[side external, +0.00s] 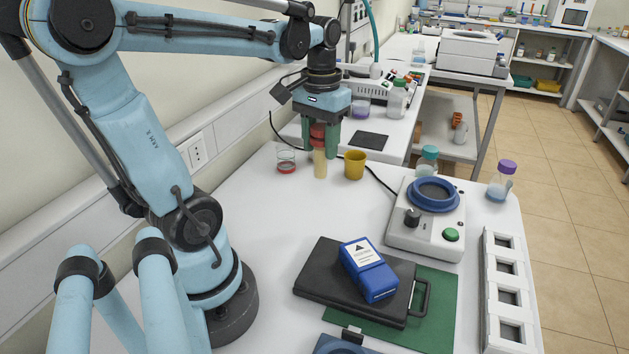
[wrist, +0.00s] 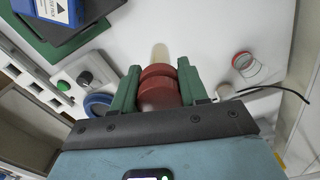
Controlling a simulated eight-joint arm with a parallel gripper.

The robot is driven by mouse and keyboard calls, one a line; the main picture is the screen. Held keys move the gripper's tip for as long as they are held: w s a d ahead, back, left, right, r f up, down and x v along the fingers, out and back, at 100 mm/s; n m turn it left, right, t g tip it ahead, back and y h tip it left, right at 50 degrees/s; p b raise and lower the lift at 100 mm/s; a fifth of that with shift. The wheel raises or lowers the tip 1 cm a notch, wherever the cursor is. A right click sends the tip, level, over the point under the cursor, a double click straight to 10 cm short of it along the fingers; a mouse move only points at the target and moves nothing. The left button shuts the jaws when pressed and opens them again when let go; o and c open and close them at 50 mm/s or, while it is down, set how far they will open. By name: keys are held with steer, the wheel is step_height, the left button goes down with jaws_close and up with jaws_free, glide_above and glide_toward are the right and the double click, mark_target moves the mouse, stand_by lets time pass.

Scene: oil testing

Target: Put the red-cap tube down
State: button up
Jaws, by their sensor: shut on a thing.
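The red-cap tube (side external: 319,163) is upright, with pale yellowish contents below its red cap (side external: 318,131). My gripper (side external: 318,138) is shut on the red cap, with a green finger on each side. In the wrist view, my gripper (wrist: 162,88) holds the cap (wrist: 158,90), and the tube's pale body (wrist: 160,54) shows beyond it. The tube's lower end is at or just above the white table near its back edge; I cannot tell whether it touches.
A mixer with a blue ring (side external: 433,194), a black case (side external: 325,285) and a white rack (side external: 507,270) stand nearer. The table's left-middle is clear.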

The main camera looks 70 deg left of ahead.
steer(key=shift+s+a+f+n, duration=0.55)
steer(key=shift+s+a+f, duration=0.85)
steer(key=shift+a+f, duration=0.7)
steer(key=shift+s+a+f+n, duration=0.5)
steer(key=shift+s+a+f, duration=1)
steer(key=shift+a, duration=1)
steer(key=shift+s+a+f+n, duration=0.55)
steer(key=shift+s+a+f, duration=0.8)
steer(key=shift+a+f, duration=0.75)
steer(key=shift+a, duration=0.2)
steer(key=o, duration=1.1)
steer(key=shift+r, duration=0.15)
